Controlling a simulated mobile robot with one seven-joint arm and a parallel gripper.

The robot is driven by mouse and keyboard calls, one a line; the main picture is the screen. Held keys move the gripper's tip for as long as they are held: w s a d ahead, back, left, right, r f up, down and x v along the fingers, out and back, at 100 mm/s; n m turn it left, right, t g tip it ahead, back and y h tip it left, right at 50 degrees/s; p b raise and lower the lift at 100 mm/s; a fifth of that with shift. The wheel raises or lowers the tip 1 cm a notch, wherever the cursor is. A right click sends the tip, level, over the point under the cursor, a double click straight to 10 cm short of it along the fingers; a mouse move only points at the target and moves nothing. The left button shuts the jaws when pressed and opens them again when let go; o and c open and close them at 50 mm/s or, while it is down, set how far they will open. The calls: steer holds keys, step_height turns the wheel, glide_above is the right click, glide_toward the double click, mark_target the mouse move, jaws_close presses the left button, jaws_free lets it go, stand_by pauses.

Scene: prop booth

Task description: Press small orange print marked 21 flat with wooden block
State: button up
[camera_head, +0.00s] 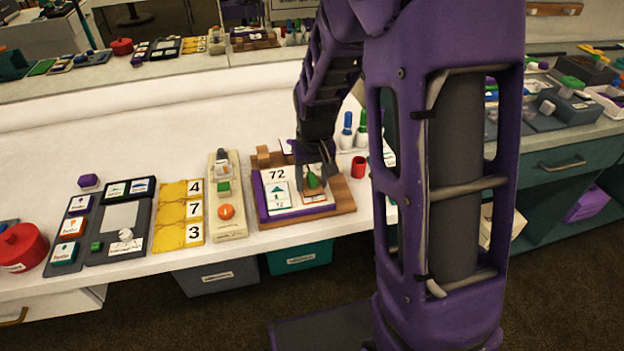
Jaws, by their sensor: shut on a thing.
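My gripper (314,184) is over the right half of a wooden board (345,204). It is shut on a small orange-edged print (315,198) with a green patch between the fingertips. The fingers and the small size hide its number, and I cannot tell whether it touches the surface below. A purple-edged white mount (279,211) lies on the board. It is marked 72 and carries a teal-framed triangle print (279,197). A tan wooden block (263,155) stands at the board's back left, apart from my gripper.
A beige board (231,229) with an orange knob stands to the left. Further left are yellow number tiles (168,228), dark trays (118,246) and a red round pot (20,246). A red cup (358,167) and bottles (346,131) stand close on the right.

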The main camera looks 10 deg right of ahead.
steer(key=shift+s, duration=0.1)
steer(key=shift+s+r+p, duration=0.2)
steer(key=shift+r+p, duration=0.95)
steer(key=shift+r, duration=0.35)
steer(key=shift+s+r+p, duration=0.15)
steer(key=shift+r+p, duration=1)
steer(key=shift+r, duration=0.3)
